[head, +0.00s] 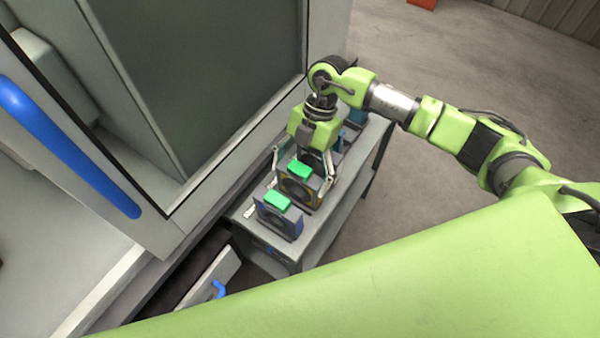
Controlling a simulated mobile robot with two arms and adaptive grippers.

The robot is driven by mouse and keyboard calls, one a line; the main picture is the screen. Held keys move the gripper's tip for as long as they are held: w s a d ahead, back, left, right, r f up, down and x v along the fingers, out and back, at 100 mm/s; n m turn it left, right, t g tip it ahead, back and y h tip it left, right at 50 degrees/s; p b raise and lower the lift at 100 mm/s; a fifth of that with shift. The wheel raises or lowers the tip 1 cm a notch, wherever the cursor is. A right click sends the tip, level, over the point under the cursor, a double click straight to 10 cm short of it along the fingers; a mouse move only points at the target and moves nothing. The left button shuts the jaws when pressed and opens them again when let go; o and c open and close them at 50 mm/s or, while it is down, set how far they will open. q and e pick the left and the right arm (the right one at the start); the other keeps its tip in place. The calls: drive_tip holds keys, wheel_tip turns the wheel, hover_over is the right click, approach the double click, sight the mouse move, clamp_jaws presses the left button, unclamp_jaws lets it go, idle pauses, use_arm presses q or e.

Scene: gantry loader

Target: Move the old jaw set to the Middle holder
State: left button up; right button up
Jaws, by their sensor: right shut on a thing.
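My right gripper (303,165) reaches down over a grey bench beside the machine, its fingers on both sides of a jaw set with a green top (298,189). It is shut on that jaw set, which sits at or just above the middle of the bench row; I cannot tell whether it touches the holder under it. A second jaw set with a green top and blue edges (279,220) stands at the near end of the bench. Holder labels are too small to read. My left gripper is not in view.
The bench (316,230) stands close along the machine's grey frame (225,152). A blue handle (68,145) is on the machine at left. A blue item (356,117) is partly hidden behind my right gripper. Open floor (420,190) lies to the right.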

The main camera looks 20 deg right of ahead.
drive_tip(key=shift+f, duration=0.4)
drive_tip(key=o, duration=1.5)
drive_tip(key=v, duration=1.2)
wheel_tip(320, 180, up, 7)
drive_tip(key=p, duration=0.5)
drive_tip(key=shift+s, duration=0.1)
